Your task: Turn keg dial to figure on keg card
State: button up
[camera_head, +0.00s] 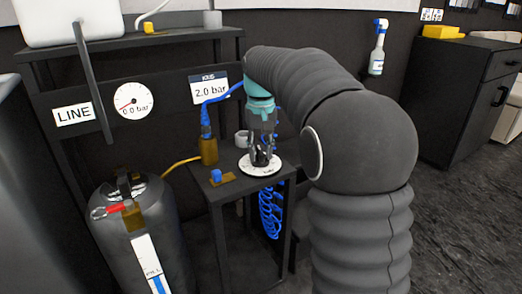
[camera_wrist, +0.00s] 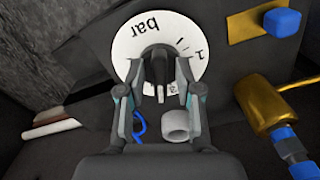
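The keg card (camera_head: 209,89) hangs on the back panel and reads "2.0 bar". The keg dial is a round white plate (camera_head: 247,171) on the small dark table, with a dark knob at its centre. In the wrist view the dial (camera_wrist: 128,44) shows "bar" upside down and a few scale marks; part of the scale is hidden by my fingers. My gripper (camera_head: 261,157) points down over the dial. In the wrist view its two fingers (camera_wrist: 158,72) stand apart on either side of the dark knob (camera_wrist: 158,56), with gaps showing beside it. The pointer's exact reading is unclear.
A round gauge (camera_head: 133,101) reads "0.0 bar" beside a "LINE" label (camera_head: 74,114). A brass fitting (camera_head: 208,151) with a blue hose, a blue knob (camera_head: 216,175) and a grey cup (camera_head: 242,138) stand near the dial. A dark keg (camera_head: 118,235) stands left.

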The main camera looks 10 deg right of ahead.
grip_shut()
jog(key=shift+r+n+p, duration=0.1)
jog(key=shift+n+p, duration=0.3)
jog(key=shift+p, duration=0.05)
jog(key=shift+r+n+p, duration=0.1)
jog(key=shift+n+p, duration=0.5)
jog(key=shift+p, duration=0.05)
jog(key=n+p, duration=0.2)
jog(key=shift+d+n, duration=0.1)
jog(key=shift+n, duration=0.2)
jog(key=n+p, duration=0.2)
jog(key=n, duration=0.1)
jog(key=shift+d, duration=0.1)
jog(key=shift+w+n+p, duration=0.15)
jog(key=shift+n+p, duration=1.05)
jog(key=shift+n, duration=0.9)
jog(key=shift+f, duration=0.2)
